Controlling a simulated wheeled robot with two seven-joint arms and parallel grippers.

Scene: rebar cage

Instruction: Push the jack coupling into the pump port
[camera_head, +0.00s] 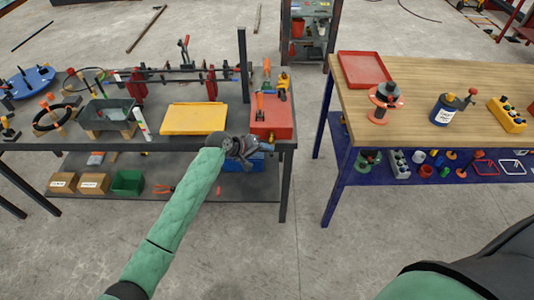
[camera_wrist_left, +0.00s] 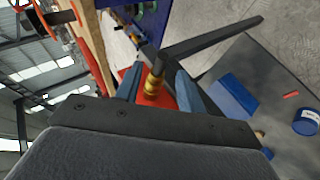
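My left gripper (camera_head: 240,150) is at the front edge of the left workbench, near its right corner, just left of and below a red box-shaped body (camera_head: 280,131). In the left wrist view the two fingers of my left gripper (camera_wrist_left: 159,72) stand apart. A brass coupling-like piece (camera_wrist_left: 152,84) shows between them, with gaps on both sides, in front of a red surface (camera_wrist_left: 168,101). I cannot tell whether this is the jack coupling or the port. No coupling can be made out in the head view. My right gripper is out of view.
The left workbench (camera_head: 180,144) carries a yellow panel (camera_head: 194,118), a grey bin (camera_head: 108,114) and a dark upright post (camera_head: 243,60). A wooden-topped table (camera_head: 420,90) with a red tray (camera_head: 363,69) stands to the right. A floor gap separates them.

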